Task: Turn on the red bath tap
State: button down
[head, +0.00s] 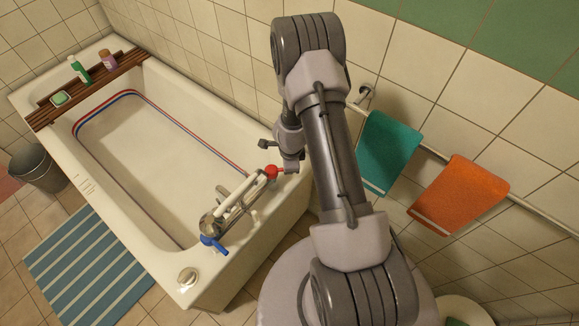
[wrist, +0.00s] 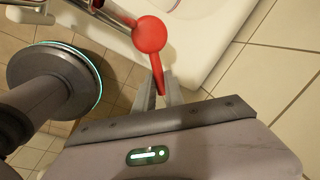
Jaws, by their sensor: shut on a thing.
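In the wrist view the red tap (wrist: 149,35) shows a round knob with a lever pointing down toward my gripper. My gripper (wrist: 160,88) is shut on the lever, with a finger on each side of it. In the head view my gripper (head: 288,169) is at the tap, partly hidden by my arm. The blue tap (head: 213,243) is at the other end of the mixer.
The white bath (head: 146,230) lies to the left, with a wooden rack (head: 105,78) across its far end. A teal towel (head: 388,150) and an orange towel (head: 461,194) hang on a rail right of my arm. A striped mat (head: 88,266) lies on the floor.

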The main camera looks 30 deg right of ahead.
jog(key=c, duration=1.4)
grip_release()
jog(key=shift+c, duration=0.2)
jog(key=s+a+r+p, duration=0.1)
jog(key=s+r+p, duration=0.2)
jog(key=r+p, duration=0.8)
notch_tip(320, 180, up, 6)
jog(key=shift+a, duration=0.3)
